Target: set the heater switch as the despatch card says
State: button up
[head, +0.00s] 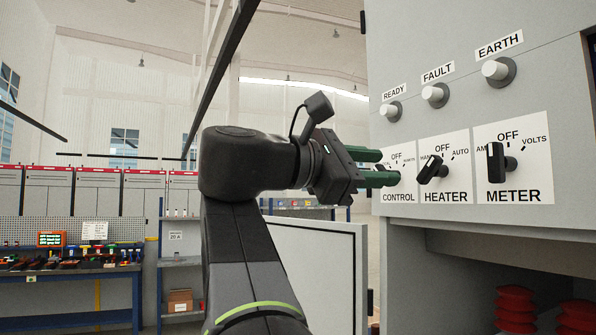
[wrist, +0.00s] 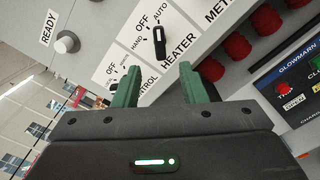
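The heater switch (head: 433,168) is a black knob on a white plate marked HAND, OFF and AUTO, in the middle of the row on the grey cabinet. Its handle slants up to the right, apparently along the AUTO direction; which end is the pointer is hard to tell. It also shows in the wrist view (wrist: 159,42), above and beyond the fingers. My gripper (head: 378,167) is open, its green fingers apart, left of the heater switch and in front of the CONTROL plate. The fingers (wrist: 158,88) hold nothing visible. The control knob is mostly hidden. No readable despatch card shows.
The meter switch (head: 497,163) is right of the heater switch. READY, FAULT and EARTH lamps (head: 435,95) stick out above. Red ribbed insulators (head: 515,308) sit in the opening below. A workbench (head: 70,272) with a small white sheet (head: 95,230), too small to read, stands far left.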

aim_at(425, 170)
jog(key=shift+v, duration=0.95)
jog(key=shift+p+x, duration=1.2)
jog(key=shift+x, duration=5.4)
jog(key=shift+a, duration=0.15)
